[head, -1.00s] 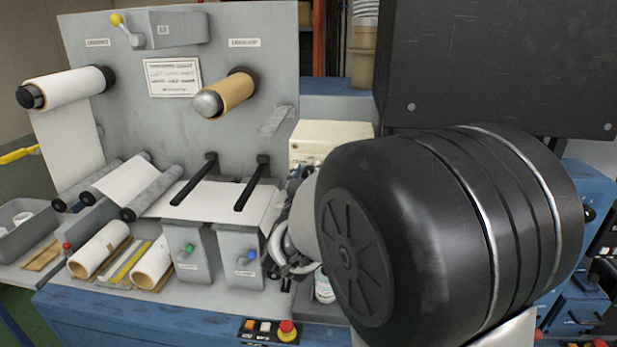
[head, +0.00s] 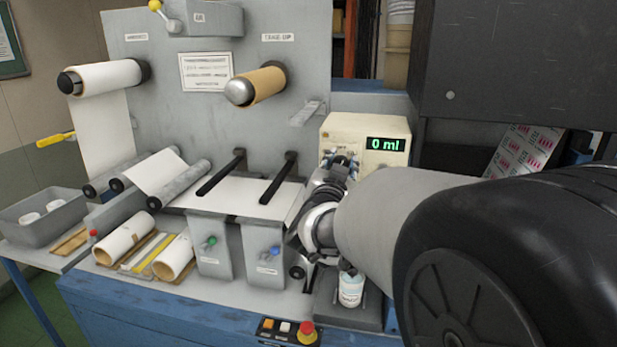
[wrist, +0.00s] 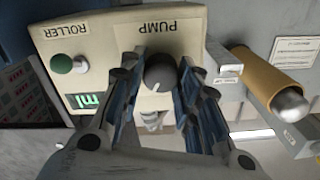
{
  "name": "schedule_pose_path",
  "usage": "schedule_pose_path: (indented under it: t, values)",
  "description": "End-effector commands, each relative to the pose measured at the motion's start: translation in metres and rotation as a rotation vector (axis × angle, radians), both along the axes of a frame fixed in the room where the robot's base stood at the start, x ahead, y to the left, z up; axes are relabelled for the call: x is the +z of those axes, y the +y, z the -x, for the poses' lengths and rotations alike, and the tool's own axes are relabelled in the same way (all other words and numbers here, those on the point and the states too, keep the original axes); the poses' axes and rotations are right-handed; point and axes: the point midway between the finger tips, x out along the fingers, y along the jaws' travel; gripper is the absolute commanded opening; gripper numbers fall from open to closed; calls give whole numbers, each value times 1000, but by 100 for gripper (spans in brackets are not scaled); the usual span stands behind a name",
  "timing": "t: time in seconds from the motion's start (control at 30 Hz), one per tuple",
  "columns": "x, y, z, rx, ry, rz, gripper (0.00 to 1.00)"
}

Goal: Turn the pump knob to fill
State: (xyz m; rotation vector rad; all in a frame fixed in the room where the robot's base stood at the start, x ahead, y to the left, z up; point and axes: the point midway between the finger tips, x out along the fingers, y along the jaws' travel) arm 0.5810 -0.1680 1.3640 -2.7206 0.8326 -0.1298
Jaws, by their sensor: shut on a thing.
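The pump unit (head: 340,127) is a cream box behind the rollers in the head view, with a green display (head: 385,144) reading "0 ml". In the wrist view the box (wrist: 100,35) appears upside down, labelled PUMP and ROLLER. The dark round pump knob (wrist: 160,72) sits under the PUMP label, with a pale mark on its lower edge in the picture. My gripper (wrist: 160,78) has its fingers on either side of the knob and is shut on it. In the head view my gripper (head: 340,162) is at the box's front and hides the knob.
A small white bottle (head: 351,288) stands below my wrist. The take-up core (head: 258,86) is to the left. A red stop button (head: 306,332) is at the front edge.

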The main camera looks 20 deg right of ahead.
Motion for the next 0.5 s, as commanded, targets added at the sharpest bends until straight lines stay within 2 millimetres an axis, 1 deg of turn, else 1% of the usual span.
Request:
schedule_pose_path:
  t: [0.03, 0.2, 0.5]
  values:
    - [-3, 0, 0, 0, -23, -29, 7]
    - [-3, 0, 0, 0, -81, -119, 7]
    - [-1, -1, 0, 0, -140, -209, 7]
